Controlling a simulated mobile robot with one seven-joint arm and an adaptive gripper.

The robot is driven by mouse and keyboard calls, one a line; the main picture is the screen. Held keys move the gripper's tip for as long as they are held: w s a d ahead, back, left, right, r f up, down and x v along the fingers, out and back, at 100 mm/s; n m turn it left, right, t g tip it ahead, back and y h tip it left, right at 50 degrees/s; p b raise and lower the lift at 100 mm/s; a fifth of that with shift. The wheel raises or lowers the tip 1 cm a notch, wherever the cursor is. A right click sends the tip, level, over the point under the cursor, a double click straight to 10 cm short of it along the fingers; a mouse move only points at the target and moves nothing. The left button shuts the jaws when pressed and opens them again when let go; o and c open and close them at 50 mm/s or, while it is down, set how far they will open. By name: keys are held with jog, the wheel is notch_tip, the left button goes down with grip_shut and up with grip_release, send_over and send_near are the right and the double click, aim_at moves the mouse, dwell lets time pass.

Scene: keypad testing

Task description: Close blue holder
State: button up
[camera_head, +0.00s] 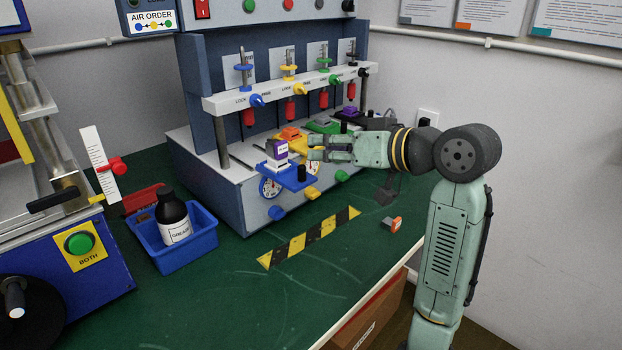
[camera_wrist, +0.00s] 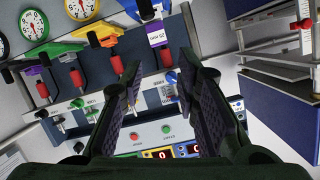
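The blue holder (camera_head: 292,177) sticks out from the front of the test machine, with a dark knob on it. A white and purple block (camera_head: 276,155) stands on it. In the wrist view the blue holder (camera_wrist: 131,7) is at the top edge, with the purple-labelled block (camera_wrist: 157,36) below it. My gripper (camera_head: 314,148) is just right of the block in the head view. In the wrist view my gripper (camera_wrist: 160,58) has its fingers apart with nothing held between them. I cannot tell whether it touches the holder.
The yellow holder (camera_wrist: 108,32) and green holder (camera_wrist: 62,48) sit beside the blue one. Red plungers and coloured levers hang from the white bar (camera_head: 290,92). A blue bin (camera_head: 190,250) with a black bottle (camera_head: 173,218) stands left. The green table is mostly clear in front.

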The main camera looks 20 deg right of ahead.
jog(key=s+d+f+m+t, duration=0.1)
jog(key=s+f+m, duration=0.1)
jog(key=m, duration=0.3)
jog(key=s+d+f+m+t+b, duration=0.1)
jog(key=s+f+m, duration=0.2)
jog(key=s+m, duration=0.1)
jog(key=s+d+f+m+t, duration=0.1)
jog(key=s+f+m, duration=0.1)
jog(key=m, duration=0.3)
jog(key=shift+s+d+f+m+t+y+b, duration=0.1)
jog(key=shift+s+d+m+t+y+b, duration=0.1)
jog(key=shift+s, duration=0.25)
jog(key=shift+s+d+f+m+t+y+b, duration=0.1)
jog(key=shift+s+m+y+b, duration=0.1)
jog(key=shift+s, duration=0.2)
grip_shut()
jog(key=p, duration=0.3)
send_near(284, 159)
jog(key=shift+a+r, duration=0.15)
jog(key=p+x, duration=0.3)
jog(key=x, duration=0.7)
jog(key=shift+w+a, duration=0.1)
jog(key=shift+w, duration=0.1)
